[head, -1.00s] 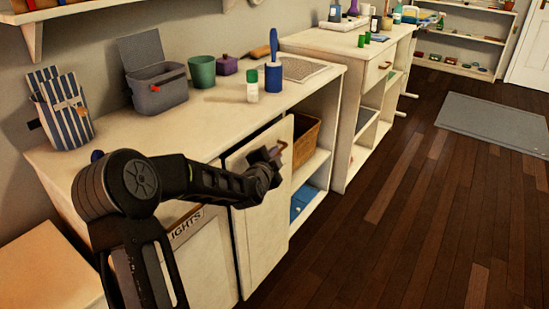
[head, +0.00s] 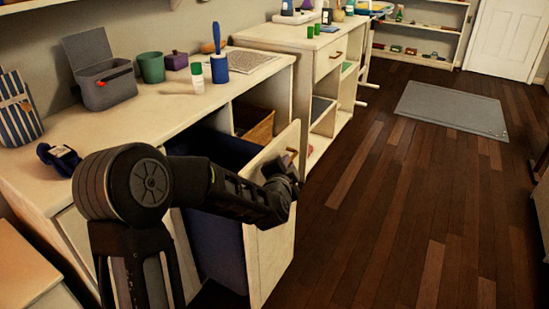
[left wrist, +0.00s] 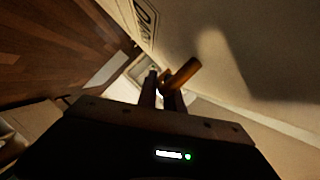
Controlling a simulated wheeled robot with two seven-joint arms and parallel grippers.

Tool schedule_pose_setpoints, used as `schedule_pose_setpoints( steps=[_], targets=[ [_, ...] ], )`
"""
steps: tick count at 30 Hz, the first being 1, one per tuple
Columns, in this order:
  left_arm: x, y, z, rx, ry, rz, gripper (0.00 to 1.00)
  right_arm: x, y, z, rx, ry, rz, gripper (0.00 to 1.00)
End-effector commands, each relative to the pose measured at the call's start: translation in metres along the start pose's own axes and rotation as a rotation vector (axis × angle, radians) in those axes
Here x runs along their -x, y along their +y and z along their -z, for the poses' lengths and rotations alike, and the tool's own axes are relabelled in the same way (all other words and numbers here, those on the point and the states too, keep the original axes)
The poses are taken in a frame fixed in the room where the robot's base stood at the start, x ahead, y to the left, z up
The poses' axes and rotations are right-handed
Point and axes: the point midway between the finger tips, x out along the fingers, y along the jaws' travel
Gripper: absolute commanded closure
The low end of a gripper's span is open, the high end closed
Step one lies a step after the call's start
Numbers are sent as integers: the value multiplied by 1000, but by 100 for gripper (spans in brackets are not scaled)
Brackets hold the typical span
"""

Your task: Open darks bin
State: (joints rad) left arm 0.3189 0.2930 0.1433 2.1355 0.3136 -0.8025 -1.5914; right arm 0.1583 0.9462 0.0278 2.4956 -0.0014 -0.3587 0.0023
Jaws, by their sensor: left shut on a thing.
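The darks bin front (head: 274,258) is a cream panel, pulled well out from the cabinet. Behind it a dark blue bin body (head: 222,243) shows, partly hidden by my left arm. My left gripper (head: 291,172) is at the upper outer face of the panel, shut on its wooden handle (head: 291,153). In the left wrist view the fingers (left wrist: 160,88) close on the brown handle (left wrist: 183,72), and part of a dark-lettered label (left wrist: 146,22) shows on the panel. My right gripper is not in view.
A wicker basket (head: 258,125) sits in the open shelf behind the panel. The wooden floor (head: 370,220) to the right is clear.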

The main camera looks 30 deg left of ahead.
Motion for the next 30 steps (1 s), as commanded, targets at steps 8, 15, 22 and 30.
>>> schedule_pose_setpoints(
  steps=[8, 15, 22, 30],
  targets=[
    [1, 2, 1, -1, -1, -1, 100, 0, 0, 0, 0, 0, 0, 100],
    [1, 2, 1, 0, 0, -1, 80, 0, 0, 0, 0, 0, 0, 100],
    [1, 1, 2, 0, 0, 0, 80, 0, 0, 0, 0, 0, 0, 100],
    [28, 0, 3, -2, 1, 0, 80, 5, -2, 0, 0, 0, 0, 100]
  ],
)
